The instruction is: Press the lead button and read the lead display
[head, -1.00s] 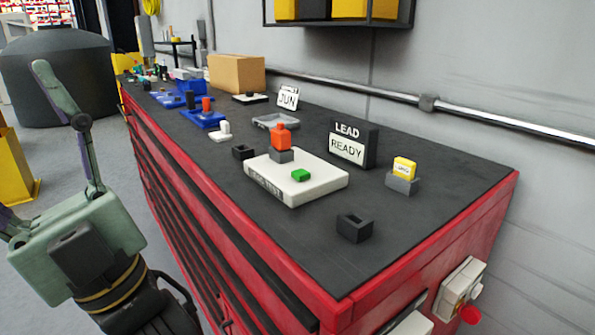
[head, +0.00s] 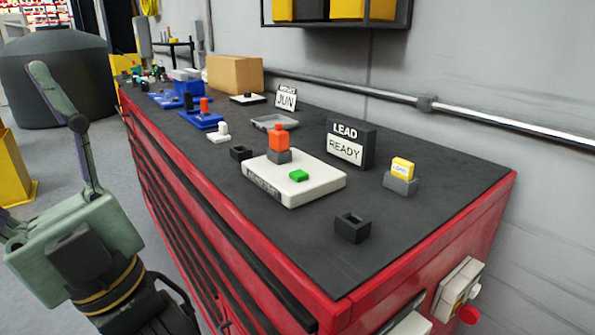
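The lead display (head: 346,150) is a dark block labelled LEAD with a white plate that reads READY. It stands upright on the dark bench top. In front of it lies a white base (head: 312,181) that bears a green button (head: 299,175) and an orange piece (head: 278,140) on a grey block. A yellow block (head: 402,168) with small, unclear lettering sits in a grey holder to the right of the display. My gripper (head: 70,105) is at the left, over the floor beside the red cabinet, well apart from all of these. One finger shows clearly; its opening cannot be made out.
An empty black socket (head: 352,227) stands near the front right of the bench top (head: 290,245). Another small black block (head: 241,152), a grey tray (head: 274,122), a JUN sign (head: 286,98) and a cardboard box (head: 235,74) stand farther back. A pipe (head: 500,121) runs along the wall.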

